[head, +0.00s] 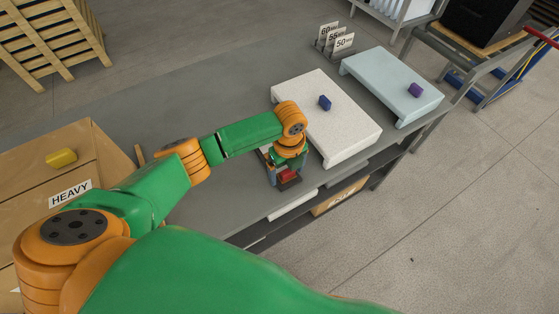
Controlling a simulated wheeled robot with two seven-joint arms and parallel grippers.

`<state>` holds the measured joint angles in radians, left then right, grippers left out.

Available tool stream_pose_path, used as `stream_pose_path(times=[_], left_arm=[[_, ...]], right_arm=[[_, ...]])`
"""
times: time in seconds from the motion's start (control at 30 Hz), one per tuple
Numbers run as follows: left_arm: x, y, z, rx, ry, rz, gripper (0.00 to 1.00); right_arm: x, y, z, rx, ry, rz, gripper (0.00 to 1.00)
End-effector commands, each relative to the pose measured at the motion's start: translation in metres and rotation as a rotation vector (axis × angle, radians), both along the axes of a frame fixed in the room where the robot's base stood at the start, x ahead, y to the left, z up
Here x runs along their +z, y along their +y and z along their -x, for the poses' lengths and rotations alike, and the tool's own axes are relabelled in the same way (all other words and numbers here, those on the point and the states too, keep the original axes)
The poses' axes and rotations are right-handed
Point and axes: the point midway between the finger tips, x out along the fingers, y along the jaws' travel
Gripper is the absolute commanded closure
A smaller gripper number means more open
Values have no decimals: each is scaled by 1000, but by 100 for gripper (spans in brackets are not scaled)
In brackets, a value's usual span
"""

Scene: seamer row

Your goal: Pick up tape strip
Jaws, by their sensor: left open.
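My left gripper (284,180) is low over the front edge of the grey table (230,95), left of the white raised board. It is open. A small red block (288,175) shows at its fingers; I cannot tell whether it lies between them or beyond them. I cannot make out a tape strip for certain. A thin tan strip (138,155) stands at the right edge of the cardboard box, partly hidden by my arm. My right gripper is not in view.
A white raised board (345,140) bears a blue block (324,103). A pale blue board (370,72) bears a purple block (415,90). A yellow block (61,158) lies on the cardboard box (30,190) marked HEAVY. Number cards (343,42) stand at the back edge.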

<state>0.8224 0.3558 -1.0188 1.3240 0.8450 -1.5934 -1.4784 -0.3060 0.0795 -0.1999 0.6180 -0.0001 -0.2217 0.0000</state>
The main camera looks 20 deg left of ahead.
Motion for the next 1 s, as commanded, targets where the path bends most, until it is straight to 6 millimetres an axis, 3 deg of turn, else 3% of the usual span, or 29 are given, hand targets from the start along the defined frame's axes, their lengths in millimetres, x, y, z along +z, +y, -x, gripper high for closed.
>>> stream_pose_path(times=[0.23, 0.27, 0.57, 0.83, 1.0], left_arm=[[-6, 0, 0, 0, -1, 1, 10], [-6, 0, 0, 1, -1, 1, 15], [-5, 0, 0, 1, -1, 1, 96], [-2, 0, -1, 2, -2, 2, 99], [23, -1, -1, 1, -5, 4, 99]], right_arm=[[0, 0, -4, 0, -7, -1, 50], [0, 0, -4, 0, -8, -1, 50], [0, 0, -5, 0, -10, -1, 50], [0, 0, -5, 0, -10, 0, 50], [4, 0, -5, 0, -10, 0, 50]])
